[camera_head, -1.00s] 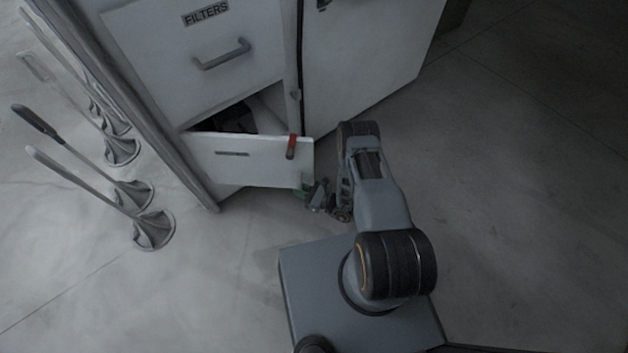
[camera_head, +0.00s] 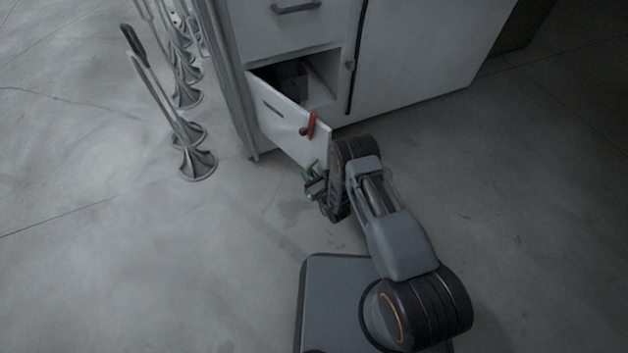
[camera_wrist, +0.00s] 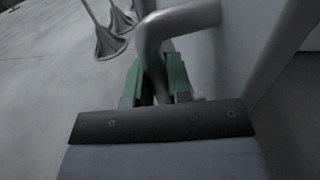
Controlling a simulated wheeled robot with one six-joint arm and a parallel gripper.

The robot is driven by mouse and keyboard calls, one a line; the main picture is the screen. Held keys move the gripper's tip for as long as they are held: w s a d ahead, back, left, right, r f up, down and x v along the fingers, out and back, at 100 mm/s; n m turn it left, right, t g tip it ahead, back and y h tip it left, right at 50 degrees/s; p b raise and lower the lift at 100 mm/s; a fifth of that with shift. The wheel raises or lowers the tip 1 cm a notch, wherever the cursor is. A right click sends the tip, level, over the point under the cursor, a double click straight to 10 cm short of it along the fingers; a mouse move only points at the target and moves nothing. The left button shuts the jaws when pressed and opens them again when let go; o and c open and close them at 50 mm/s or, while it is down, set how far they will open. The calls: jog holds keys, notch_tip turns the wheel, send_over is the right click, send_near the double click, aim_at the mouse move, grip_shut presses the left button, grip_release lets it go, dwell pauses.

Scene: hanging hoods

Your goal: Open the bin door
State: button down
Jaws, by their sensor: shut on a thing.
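The bin door (camera_head: 283,126) is a pale panel at the bottom of the cabinet, hinged at its left side and swung partly open. A red latch (camera_head: 311,125) sits on it near its right edge. My gripper (camera_head: 316,186) is low at the door's free edge. In the wrist view, the green fingers (camera_wrist: 160,80) are shut on a grey bent bar handle (camera_wrist: 152,55) beside a pale panel. The head view hides most of the handle behind my gripper and arm. Dark contents show inside the open compartment (camera_head: 320,75).
The cabinet's large door (camera_head: 420,60) is to the right, shut. Several grey stands with flared bases (camera_head: 197,164) and tilted rods stand on the floor at left. The floor (camera_head: 200,260) in the left foreground is clear.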

jog(key=shift+a, duration=0.1)
dwell(0.3)
jog(key=c, duration=1.1)
grip_release()
jog(key=shift+s, duration=0.1)
jog(key=p+v, duration=0.4)
jog(key=v, duration=0.9)
jog(key=shift+s+d, duration=0.25)
jog(key=shift+c, duration=0.2)
